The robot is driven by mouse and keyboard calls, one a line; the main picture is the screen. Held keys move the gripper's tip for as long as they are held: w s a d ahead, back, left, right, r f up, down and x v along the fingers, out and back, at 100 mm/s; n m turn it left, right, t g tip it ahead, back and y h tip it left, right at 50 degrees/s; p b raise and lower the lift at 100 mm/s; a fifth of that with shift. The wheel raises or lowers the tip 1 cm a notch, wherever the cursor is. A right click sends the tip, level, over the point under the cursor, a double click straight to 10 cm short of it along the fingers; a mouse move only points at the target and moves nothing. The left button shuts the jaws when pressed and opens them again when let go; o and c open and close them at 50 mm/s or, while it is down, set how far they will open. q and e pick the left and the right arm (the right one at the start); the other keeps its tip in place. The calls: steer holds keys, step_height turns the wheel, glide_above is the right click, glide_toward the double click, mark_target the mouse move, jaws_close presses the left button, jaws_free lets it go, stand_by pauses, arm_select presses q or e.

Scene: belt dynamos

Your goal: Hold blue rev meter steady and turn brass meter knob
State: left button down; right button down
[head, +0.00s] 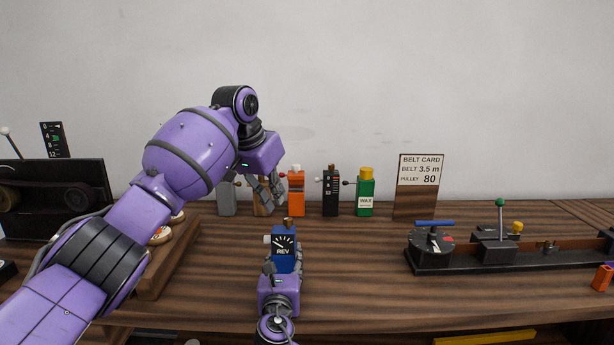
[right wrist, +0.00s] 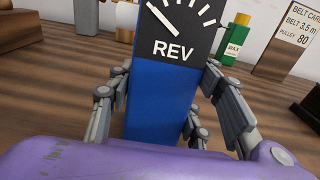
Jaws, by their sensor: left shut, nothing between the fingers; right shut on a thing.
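The blue rev meter (head: 287,263) stands upright at the front middle of the table, its dark dial marked REV facing me. It fills the middle of the right wrist view (right wrist: 160,102). My right gripper (head: 282,268) is shut on its lower body, with a finger on each side in the right wrist view (right wrist: 166,82). The brass meter knob (head: 288,223) sits on top of the meter; the right wrist view cuts it off. My left gripper (head: 276,202) is shut and empty, above and slightly left of the knob, seemingly apart from it.
Behind stand a grey block (head: 226,198), an orange block (head: 297,192), a black block (head: 330,192) and a green wax bottle (head: 365,196). The belt card (head: 417,187) and a dark rail bench (head: 480,262) are right. A wooden tray (head: 165,270) lies left.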

steer(key=shift+f, duration=0.1)
steer(key=c, duration=0.8)
jaws_free()
steer(key=shift+s, duration=0.1)
